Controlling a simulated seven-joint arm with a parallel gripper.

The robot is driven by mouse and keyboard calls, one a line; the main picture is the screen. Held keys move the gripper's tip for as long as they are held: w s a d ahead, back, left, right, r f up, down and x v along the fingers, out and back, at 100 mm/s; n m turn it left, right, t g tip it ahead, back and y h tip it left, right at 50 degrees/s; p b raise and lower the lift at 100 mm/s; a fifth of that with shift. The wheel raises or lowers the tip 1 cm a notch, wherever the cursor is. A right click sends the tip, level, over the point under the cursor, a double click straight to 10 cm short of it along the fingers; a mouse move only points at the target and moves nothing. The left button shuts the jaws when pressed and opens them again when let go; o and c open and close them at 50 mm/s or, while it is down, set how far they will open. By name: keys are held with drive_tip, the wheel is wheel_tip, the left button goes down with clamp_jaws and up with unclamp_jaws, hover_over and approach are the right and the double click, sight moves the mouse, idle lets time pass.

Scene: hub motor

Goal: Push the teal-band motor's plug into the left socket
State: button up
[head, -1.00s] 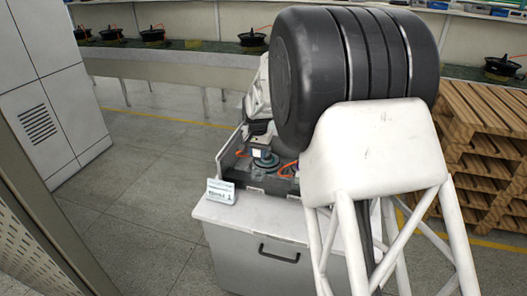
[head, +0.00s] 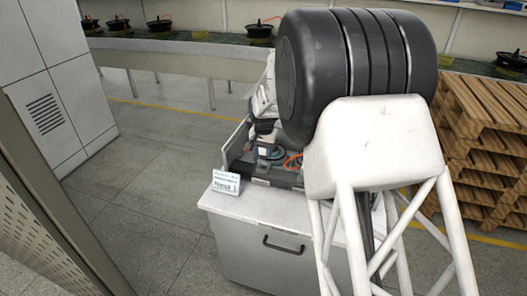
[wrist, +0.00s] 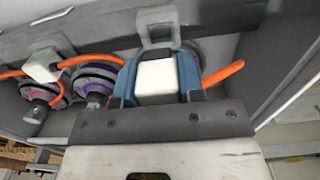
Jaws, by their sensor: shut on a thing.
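My gripper (wrist: 157,70) has blue fingers shut on the white plug (wrist: 156,80). An orange cable comes out on the plug's right in the wrist view. A grey square-framed socket (wrist: 146,25) stands directly beyond the plug; I cannot tell whether the plug enters it. In the head view the teal-band motor (head: 274,154) shows in the grey tray, partly hidden by my gripper (head: 264,150). In the wrist view a purple-band motor (wrist: 97,78) and a pink-band motor (wrist: 40,88) lie left of my gripper.
Another white plug (wrist: 42,66) with an orange cable sits at a second grey socket on the left in the wrist view. The grey tray (head: 262,183) rests on a white cabinet (head: 275,262). A small white sign (head: 226,183) stands at its front corner. Wooden pallets (head: 485,140) stand at right.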

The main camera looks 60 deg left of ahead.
drive_tip(key=shift+f, duration=0.55)
drive_tip(key=shift+f, duration=0.65)
drive_tip(key=shift+f, duration=1.65)
idle(3.6)
drive_tip(key=o, duration=1.2)
drive_tip(key=shift+d+f, duration=0.1)
drive_tip(key=shift+d+f, duration=0.1)
drive_tip(key=shift+c, duration=0.4)
